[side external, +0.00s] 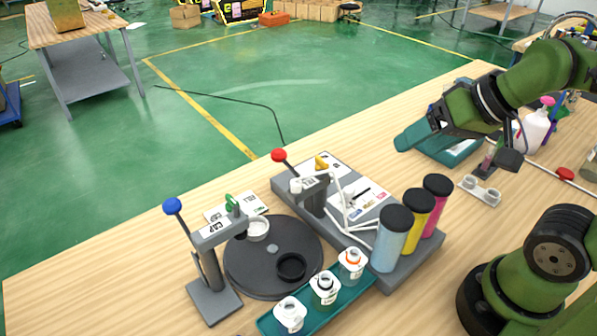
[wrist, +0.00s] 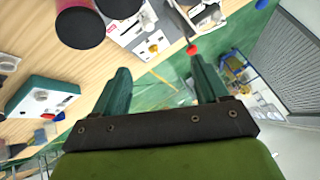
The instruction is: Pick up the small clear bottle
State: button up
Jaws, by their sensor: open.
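Several small whitish bottles stand in a teal tray (side external: 318,310) at the front: one with a white neck (side external: 290,315), one with a black ring (side external: 324,289) and one with an orange ring (side external: 352,264). I cannot tell which one is the small clear bottle. A small pinkish item (side external: 487,158) stands partly hidden beside my wrist. My gripper (side external: 405,140) is up at the right, above and behind the coloured jars, well away from the tray. In the wrist view its two teal fingers (wrist: 159,66) are apart with nothing between them.
A black turntable (side external: 272,262) sits between a blue-knobbed press (side external: 205,260) and a red-knobbed press (side external: 315,190). Blue (side external: 391,245), yellow (side external: 416,216) and pink (side external: 436,208) jars stand right of the tray. A white two-hole holder (side external: 480,191) lies near my arm. The table's left part is clear.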

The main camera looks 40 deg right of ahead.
jog(key=a+f+n+g, duration=0.2)
jog(key=a+n+g, duration=0.2)
jog(key=a+n, duration=0.5)
jog(key=n+g+h, duration=0.3)
jog(key=n, duration=1.2)
send_over(354, 252)
jog(key=a, duration=0.1)
jog(key=f, duration=0.7)
jog(key=d+f, duration=0.1)
jog(key=f, duration=0.2)
jog(key=shift+w+f, duration=0.1)
jog(key=shift+f, duration=0.3)
jog(key=shift+d+f, duration=0.15)
jog(key=shift+f, duration=2.6)
jog(key=c, duration=1.1)
jog(key=shift+c, duration=0.3)
